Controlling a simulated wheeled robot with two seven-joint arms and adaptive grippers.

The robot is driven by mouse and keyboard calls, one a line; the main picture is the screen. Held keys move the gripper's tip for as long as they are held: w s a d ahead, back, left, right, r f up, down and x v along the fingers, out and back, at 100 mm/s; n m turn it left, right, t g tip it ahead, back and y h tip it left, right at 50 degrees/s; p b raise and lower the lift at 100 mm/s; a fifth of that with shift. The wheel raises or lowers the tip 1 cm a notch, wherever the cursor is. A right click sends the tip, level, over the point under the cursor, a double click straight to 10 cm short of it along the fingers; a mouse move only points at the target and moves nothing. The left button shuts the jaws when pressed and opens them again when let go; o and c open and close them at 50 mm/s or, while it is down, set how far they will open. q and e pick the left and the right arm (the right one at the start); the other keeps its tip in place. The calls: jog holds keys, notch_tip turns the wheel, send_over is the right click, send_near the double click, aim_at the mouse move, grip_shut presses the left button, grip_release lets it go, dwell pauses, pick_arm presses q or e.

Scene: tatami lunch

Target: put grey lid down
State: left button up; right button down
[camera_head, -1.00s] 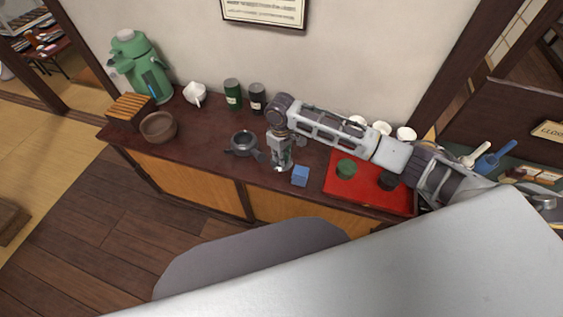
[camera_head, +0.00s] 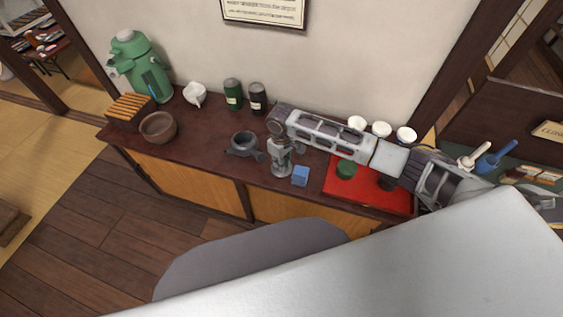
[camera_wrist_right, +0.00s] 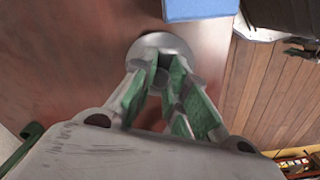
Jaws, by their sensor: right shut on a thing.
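The grey lid (camera_wrist_right: 170,43) is a small round disc at the tips of my right gripper (camera_wrist_right: 163,75) in the right wrist view. The fingers are closed on its knob, and the lid is at or very near the dark red counter top. In the head view my right gripper (camera_head: 281,168) points down at the counter, left of the blue cube, with the lid (camera_head: 280,174) under it. The grey teapot (camera_head: 243,144) stands to the left with its top open. My left gripper does not show.
A blue cube (camera_head: 300,176) sits close to the right of the gripper. A red tray (camera_head: 345,191) holds a green lid (camera_head: 346,169) and a dark item (camera_head: 388,183). Two canisters (camera_head: 233,94) (camera_head: 258,98) stand behind. A brown bowl (camera_head: 159,127) is at left.

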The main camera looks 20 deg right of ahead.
jog(key=shift+f, duration=0.1)
jog(key=c, duration=1.4)
grip_release()
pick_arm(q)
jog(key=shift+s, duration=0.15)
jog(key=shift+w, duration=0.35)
pick_arm(e)
jog(key=shift+r, duration=0.7)
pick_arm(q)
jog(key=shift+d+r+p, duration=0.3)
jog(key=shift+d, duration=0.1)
pick_arm(e)
jog(key=shift+a+r, duration=0.1)
jog(key=shift+r, duration=5.3)
